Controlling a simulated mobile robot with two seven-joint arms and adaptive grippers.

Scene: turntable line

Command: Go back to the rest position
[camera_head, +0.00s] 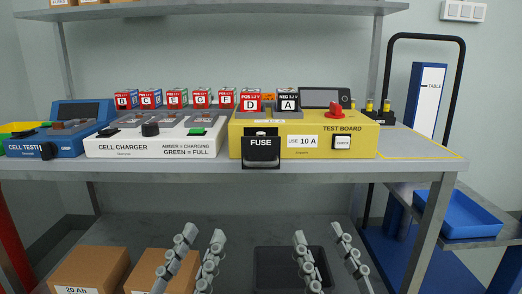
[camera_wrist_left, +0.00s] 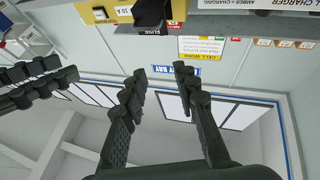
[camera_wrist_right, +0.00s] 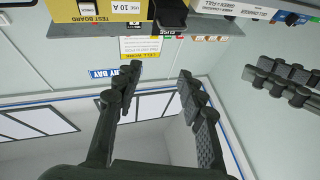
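My left gripper (camera_head: 196,250) is open and empty, low in front of the workbench in the head view. Its two fingers stand apart in the left wrist view (camera_wrist_left: 158,80). My right gripper (camera_head: 319,247) is open and empty to the right of it at about the same height. Its fingers also stand apart in the right wrist view (camera_wrist_right: 158,80). Neither gripper touches anything. Above them on the bench stand the yellow test board (camera_head: 300,150), with cells D (camera_head: 250,103) and A (camera_head: 289,103) on it, and the white cell charger (camera_head: 150,148).
The bench's front edge (camera_head: 200,169) runs above both grippers. A blue cell tester (camera_head: 45,147) stands at the left. Below are cardboard boxes (camera_head: 90,268) and a dark bin (camera_head: 275,268). A blue tray (camera_head: 458,212) is at the right.

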